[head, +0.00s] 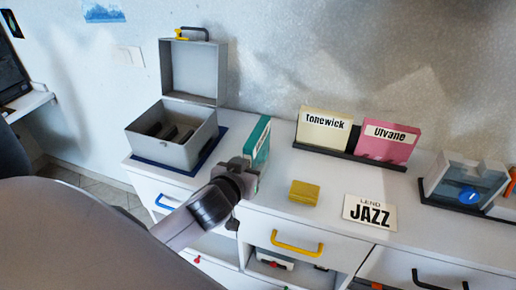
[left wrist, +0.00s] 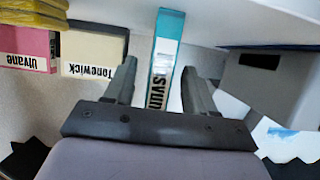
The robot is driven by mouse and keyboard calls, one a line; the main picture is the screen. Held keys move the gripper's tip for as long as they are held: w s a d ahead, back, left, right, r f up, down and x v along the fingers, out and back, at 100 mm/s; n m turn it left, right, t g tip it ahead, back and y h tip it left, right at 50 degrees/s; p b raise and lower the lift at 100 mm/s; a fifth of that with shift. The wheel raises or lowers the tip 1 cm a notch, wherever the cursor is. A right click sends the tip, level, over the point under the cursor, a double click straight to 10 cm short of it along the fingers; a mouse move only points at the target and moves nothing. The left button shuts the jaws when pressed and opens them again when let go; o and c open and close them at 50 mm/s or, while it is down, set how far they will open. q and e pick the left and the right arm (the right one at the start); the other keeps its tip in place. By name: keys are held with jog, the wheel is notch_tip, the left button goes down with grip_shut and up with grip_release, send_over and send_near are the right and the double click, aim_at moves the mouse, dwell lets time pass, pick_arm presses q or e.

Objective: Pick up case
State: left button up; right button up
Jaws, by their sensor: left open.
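A slim teal case (head: 262,146) with a white label stands upright on the white cabinet, right of the grey box. In the left wrist view the teal case (left wrist: 170,38) shows upside down between my two fingers, its label partly hidden by my gripper. My left gripper (head: 240,182) is at the near side of the case, its jaws open. In the left wrist view the fingers of my left gripper (left wrist: 160,88) lie on either side of the case, with gaps visible. Contact cannot be made out. My right gripper is not in view.
A grey box (head: 165,148) with a raised lid stands left. A dark rack (head: 342,159) holds the cream Tonewick case (head: 323,133) and pink Ulvane case (head: 387,141). A small yellow block (head: 304,192) and JAZZ card (head: 369,213) lie in front. A clear-sided box (head: 464,180) stands right.

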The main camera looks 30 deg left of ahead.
pick_arm(q)
jog(key=shift+w+a+f, duration=0.1)
jog(key=shift+w+f, duration=0.05)
jog(key=shift+w, duration=0.25)
grip_shut()
